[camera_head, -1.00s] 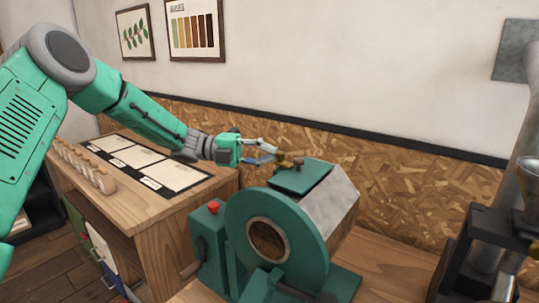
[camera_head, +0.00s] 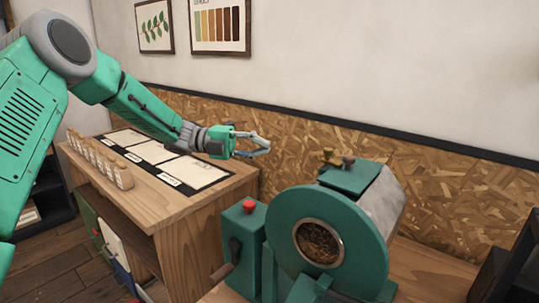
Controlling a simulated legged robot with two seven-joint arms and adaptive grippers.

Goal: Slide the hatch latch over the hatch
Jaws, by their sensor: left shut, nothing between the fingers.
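The green roaster drum (camera_head: 340,235) stands on a wooden bench, with a round window showing brown beans. On its top lies the green hatch (camera_head: 350,178). A small brass-coloured latch (camera_head: 330,157) with a darker knob (camera_head: 348,162) sits at the hatch's back edge; whether it lies over the hatch I cannot tell. My left gripper (camera_head: 267,147) is shut and empty, in the air to the left of the latch and apart from it. My right gripper is not in view.
A red button (camera_head: 249,206) tops a green box left of the drum. A wooden cabinet (camera_head: 195,215) at the left carries white cards (camera_head: 155,152) and a row of small wooden blocks (camera_head: 95,160). A chipboard wall panel (camera_head: 440,190) runs behind. A dark object (camera_head: 510,265) stands at the right edge.

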